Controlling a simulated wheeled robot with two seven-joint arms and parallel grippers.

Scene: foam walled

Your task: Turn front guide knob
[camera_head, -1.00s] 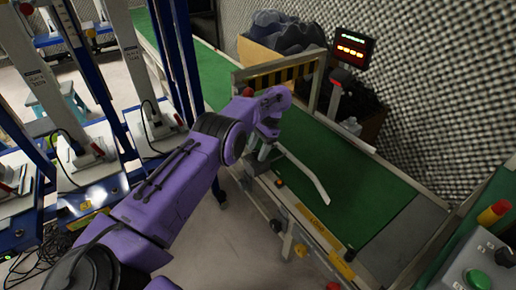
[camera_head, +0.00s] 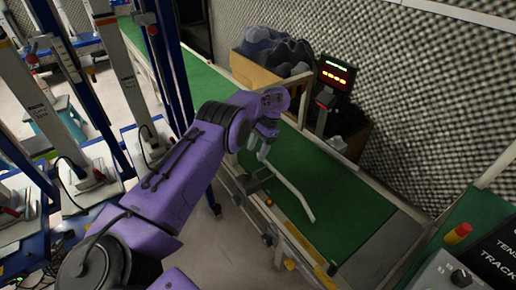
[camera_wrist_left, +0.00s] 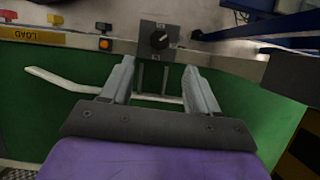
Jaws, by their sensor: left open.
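A black knob (camera_wrist_left: 158,40) with a pale pointer line sits on a dark grey plate at the top middle of the left wrist view, on the conveyor's side rail. My left gripper (camera_wrist_left: 157,78) is open, its two pale fingers pointing toward the knob, one on either side of it in the picture. The fingers appear short of the knob, with nothing between them but thin bars behind. In the head view my left gripper (camera_head: 263,148) hangs over the conveyor's near edge. A bent white guide rail (camera_head: 292,187) runs beside it over the green belt. My right gripper is out of view.
The green belt (camera_head: 345,205) fills the middle. A lit display (camera_head: 337,73) and a box of dark items (camera_head: 265,72) stand behind. A control panel (camera_head: 460,270) is at lower right, and blue-framed racks at left.

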